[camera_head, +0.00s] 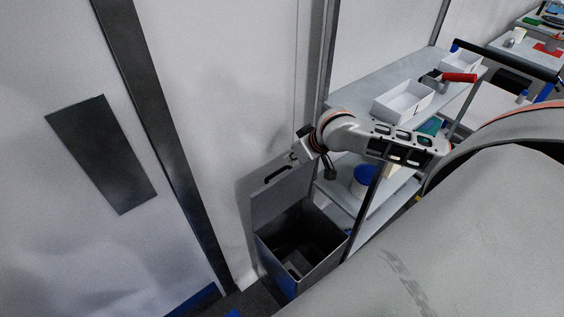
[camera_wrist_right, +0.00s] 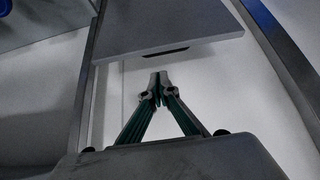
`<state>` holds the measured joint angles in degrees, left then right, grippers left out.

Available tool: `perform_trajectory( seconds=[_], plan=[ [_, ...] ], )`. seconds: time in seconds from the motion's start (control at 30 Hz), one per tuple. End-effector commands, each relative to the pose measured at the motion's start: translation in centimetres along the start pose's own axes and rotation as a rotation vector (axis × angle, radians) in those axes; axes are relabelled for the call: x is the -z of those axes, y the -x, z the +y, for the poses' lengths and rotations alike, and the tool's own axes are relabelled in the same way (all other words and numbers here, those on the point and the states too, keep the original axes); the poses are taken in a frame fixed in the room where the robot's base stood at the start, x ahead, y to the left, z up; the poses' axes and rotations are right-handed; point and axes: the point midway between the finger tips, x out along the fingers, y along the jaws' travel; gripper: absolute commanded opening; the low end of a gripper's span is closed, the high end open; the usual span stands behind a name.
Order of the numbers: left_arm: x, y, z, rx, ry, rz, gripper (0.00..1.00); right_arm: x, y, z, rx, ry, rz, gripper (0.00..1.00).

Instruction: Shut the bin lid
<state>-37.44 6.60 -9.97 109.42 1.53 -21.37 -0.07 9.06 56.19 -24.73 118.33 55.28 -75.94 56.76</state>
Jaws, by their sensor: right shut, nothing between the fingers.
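The grey bin (camera_head: 325,262) stands on the floor against the wall, its mouth open and its inside dark. Its lid (camera_head: 280,200) stands raised at the wall side, with a dark handle slot near its upper edge. My right gripper (camera_head: 294,157) is just above the lid's upper edge, near the slot. In the right wrist view the gripper's fingertips (camera_wrist_right: 158,84) are together and empty. The lid (camera_wrist_right: 165,25) with its slot shows ahead of them, with a visible gap in the picture; I cannot tell about contact. My left gripper is not in view.
A grey shelf rack (camera_head: 362,88) stands right of the bin, holding white open boxes (camera_head: 404,101), a red-handled tool (camera_head: 458,77) and a blue container (camera_head: 363,180). A dark upright post (camera_head: 160,130) runs along the wall to the left.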

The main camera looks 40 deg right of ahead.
Motion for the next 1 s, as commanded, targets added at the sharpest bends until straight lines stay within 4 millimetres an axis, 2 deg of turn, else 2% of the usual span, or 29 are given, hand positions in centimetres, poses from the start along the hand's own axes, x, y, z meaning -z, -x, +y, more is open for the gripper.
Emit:
perform_trajectory(
  seconds=[0.17, 0.4, 0.6, 0.8, 1.0],
  plan=[
    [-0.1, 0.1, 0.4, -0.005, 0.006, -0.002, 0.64, 0.0, -2.2, 0.0, 0.002, -0.008, -0.001, 0.0],
    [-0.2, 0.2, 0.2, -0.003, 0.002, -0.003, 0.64, 0.1, -6.4, -0.1, 0.002, -0.006, 0.0, 0.0],
    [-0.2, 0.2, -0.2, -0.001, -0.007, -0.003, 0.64, 0.1, -8.8, -0.1, 0.002, -0.005, 0.001, 0.0],
    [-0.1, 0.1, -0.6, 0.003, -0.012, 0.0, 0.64, 0.0, -9.7, 0.0, 0.001, -0.002, 0.0, 0.0],
    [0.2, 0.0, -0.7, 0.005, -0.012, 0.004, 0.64, 0.0, -9.7, 0.0, 0.001, -0.002, 0.001, 0.0]
  ],
)
